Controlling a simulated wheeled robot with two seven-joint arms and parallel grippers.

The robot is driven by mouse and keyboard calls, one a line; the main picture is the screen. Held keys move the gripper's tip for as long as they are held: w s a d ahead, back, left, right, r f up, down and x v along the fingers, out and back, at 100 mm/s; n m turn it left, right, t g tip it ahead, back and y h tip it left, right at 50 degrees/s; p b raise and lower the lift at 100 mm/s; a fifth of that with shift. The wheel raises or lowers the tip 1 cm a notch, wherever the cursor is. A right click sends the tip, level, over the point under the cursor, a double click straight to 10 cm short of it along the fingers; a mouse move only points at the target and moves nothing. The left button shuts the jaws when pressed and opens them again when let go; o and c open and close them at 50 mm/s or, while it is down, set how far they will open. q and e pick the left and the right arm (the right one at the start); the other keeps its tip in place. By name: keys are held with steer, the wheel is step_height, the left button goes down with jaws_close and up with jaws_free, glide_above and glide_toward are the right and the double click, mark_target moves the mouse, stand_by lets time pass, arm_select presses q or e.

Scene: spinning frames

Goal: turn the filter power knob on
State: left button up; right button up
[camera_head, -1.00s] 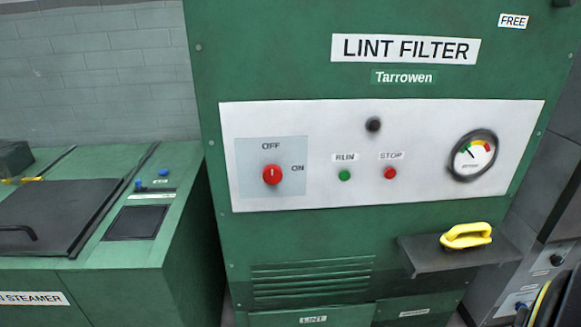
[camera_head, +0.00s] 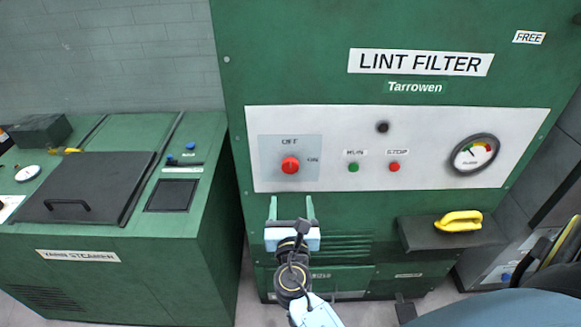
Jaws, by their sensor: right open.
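The red filter power knob (camera_head: 290,165) sits on a pale square plate at the left of the white control panel (camera_head: 345,120). Its plate is marked OFF above and ON at the right. The knob's pointer is too small to read now. My right gripper (camera_head: 277,208) is in front of the green lint filter cabinet (camera_head: 300,70), below the knob and a little to its left in the picture. Its two pale green fingers point up, apart and empty. It does not appear to touch the knob. My left gripper is not in view.
Right of the knob are a green RUN button (camera_head: 353,167), a red STOP button (camera_head: 394,167) and a gauge (camera_head: 474,153). A dark shelf (camera_head: 420,234) with a yellow handle-like item (camera_head: 459,221) juts out at the lower right. A yarn steamer (camera_head: 110,260) stands at left.

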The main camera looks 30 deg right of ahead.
mark_target(290, 167)
steer(key=x, duration=1.2)
steer(key=shift+w+f+p, duration=0.15)
steer(key=shift+w+p, duration=0.2)
steer(key=shift+p, duration=0.05)
steer(key=shift+c, duration=0.2)
steer(key=c, duration=0.9)
